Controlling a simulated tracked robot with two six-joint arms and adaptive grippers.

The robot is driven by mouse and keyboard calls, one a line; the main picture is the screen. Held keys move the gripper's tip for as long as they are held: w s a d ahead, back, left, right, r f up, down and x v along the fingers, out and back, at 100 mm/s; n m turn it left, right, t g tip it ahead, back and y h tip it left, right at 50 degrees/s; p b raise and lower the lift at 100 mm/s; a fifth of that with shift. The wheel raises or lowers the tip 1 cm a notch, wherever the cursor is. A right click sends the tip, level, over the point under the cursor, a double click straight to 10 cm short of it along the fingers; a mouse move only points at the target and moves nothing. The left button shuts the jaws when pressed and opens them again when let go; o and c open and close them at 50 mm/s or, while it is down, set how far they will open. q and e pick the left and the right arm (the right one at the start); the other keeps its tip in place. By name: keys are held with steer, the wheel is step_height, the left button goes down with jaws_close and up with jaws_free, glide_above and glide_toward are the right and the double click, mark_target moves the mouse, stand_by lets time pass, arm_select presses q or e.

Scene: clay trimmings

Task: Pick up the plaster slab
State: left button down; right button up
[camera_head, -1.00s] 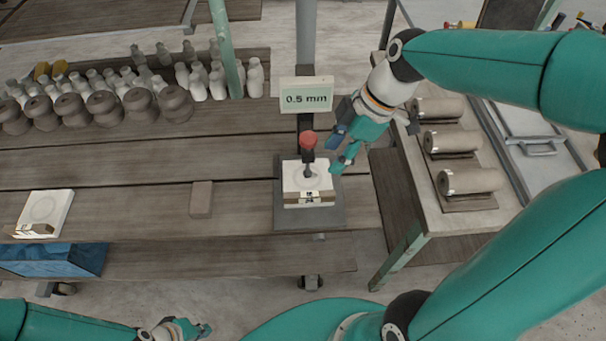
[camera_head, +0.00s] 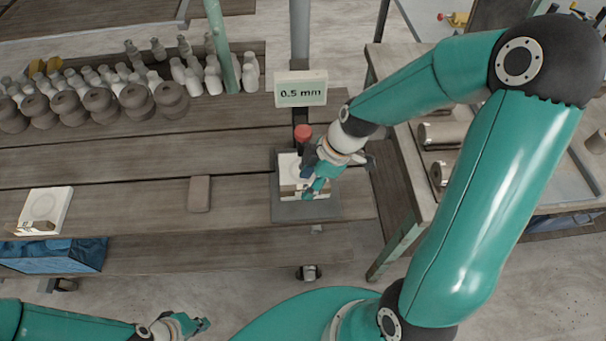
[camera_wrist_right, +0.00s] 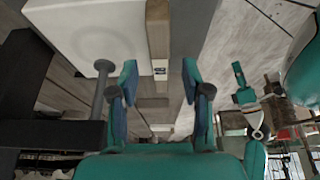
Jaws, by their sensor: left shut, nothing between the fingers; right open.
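A white plaster slab (camera_head: 288,168) sits on the dark grey plate of a gauge, below its red-topped plunger (camera_head: 303,133). In the right wrist view the slab (camera_wrist_right: 85,28) fills the upper left, with the plunger's rod and foot near its corner. My right gripper (camera_head: 313,184) is open at the slab's front right and hides part of it. In the right wrist view its fingers (camera_wrist_right: 160,84) are apart with the slab's brownish edge strip beyond them; I cannot tell whether they touch it. A similar white slab (camera_head: 46,207) lies at the table's left. My left gripper (camera_head: 198,324) is shut and empty, low in view.
The gauge's display (camera_head: 301,90) reads 0.5 mm and stands behind the slab. A small brown block (camera_head: 199,194) lies on the wooden table (camera_head: 130,185). Pots and bottles line the back left.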

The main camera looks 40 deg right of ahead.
steer(key=shift+x, duration=1.15)
steer(key=shift+s, duration=0.1)
jaws_close()
